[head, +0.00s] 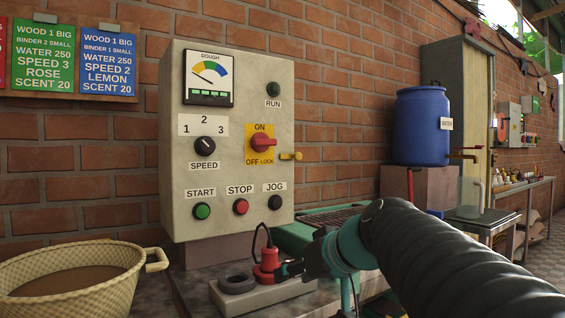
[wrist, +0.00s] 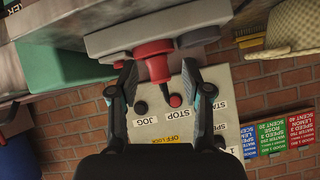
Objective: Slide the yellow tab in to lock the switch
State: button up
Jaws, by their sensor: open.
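The yellow tab (head: 291,156) sticks out at the right of the yellow ON/OFF LOCK plate (head: 260,130) on the grey control box. The red switch (head: 263,143) sits on that plate; I cannot tell its exact setting. In the wrist view the plate (wrist: 178,140) is partly visible upside down, and the tab cannot be made out. My gripper (head: 283,269) is low in front of the box, well below the tab. In the wrist view my gripper (wrist: 159,68) is open, its fingers either side of a red plug-like piece (wrist: 154,62); contact is unclear.
The red piece (head: 265,266) with a black cord stands on a grey block (head: 285,293) beside a dark ring (head: 237,283). START, STOP and JOG buttons line the box's lower face. A woven basket (head: 75,285) is left; a blue barrel (head: 421,125) is right.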

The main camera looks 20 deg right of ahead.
jog(key=w+d+r+t, duration=0.3)
jog(key=w+d+r, duration=0.35)
jog(key=r, duration=0.35)
jog(key=n+t+y, duration=0.1)
jog(key=n+t, duration=0.1)
jog(key=t, duration=0.2)
send_near(299, 156)
jog(key=p+x, duration=0.3)
jog(key=x, duration=0.6)
jog(key=shift+w+r, duration=0.1)
jog(key=shift+w, duration=0.1)
grip_shut()
